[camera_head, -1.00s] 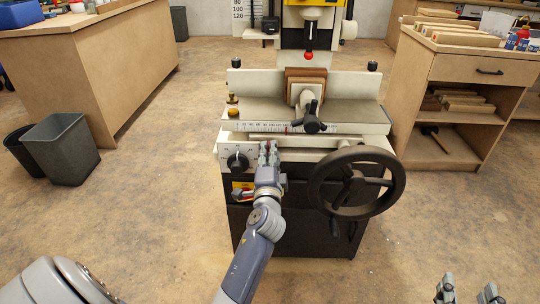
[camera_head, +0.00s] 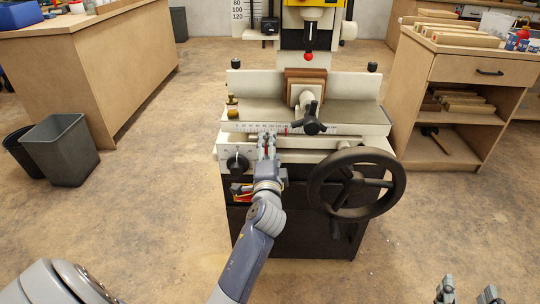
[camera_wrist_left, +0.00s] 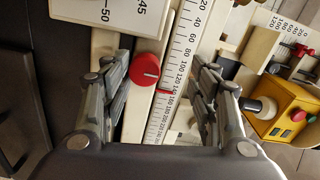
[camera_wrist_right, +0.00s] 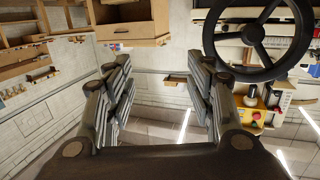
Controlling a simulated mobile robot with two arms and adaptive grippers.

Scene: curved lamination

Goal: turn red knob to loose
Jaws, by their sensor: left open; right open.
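The red knob (camera_wrist_left: 145,71) is round with a pale mark line. It sits on the cream machine front beside a numbered scale (camera_wrist_left: 180,62), in the left wrist view. My left gripper (camera_wrist_left: 160,88) is open with its fingers on either side of the knob, which lies closer to the left finger in that view. I see no finger clearly touching it. In the head view the left gripper (camera_head: 267,142) is at the machine's front, largely hiding the knob. My right gripper (camera_head: 470,290) is open and empty at the bottom right, well away from the machine; it also shows in its wrist view (camera_wrist_right: 160,80).
A black handwheel (camera_head: 356,183) stands right of the left gripper, and a black dial (camera_head: 237,164) is close on its left. A black clamp handle (camera_head: 312,119) is above. A wooden cabinet (camera_head: 480,68) stands at the right. The floor in front is clear.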

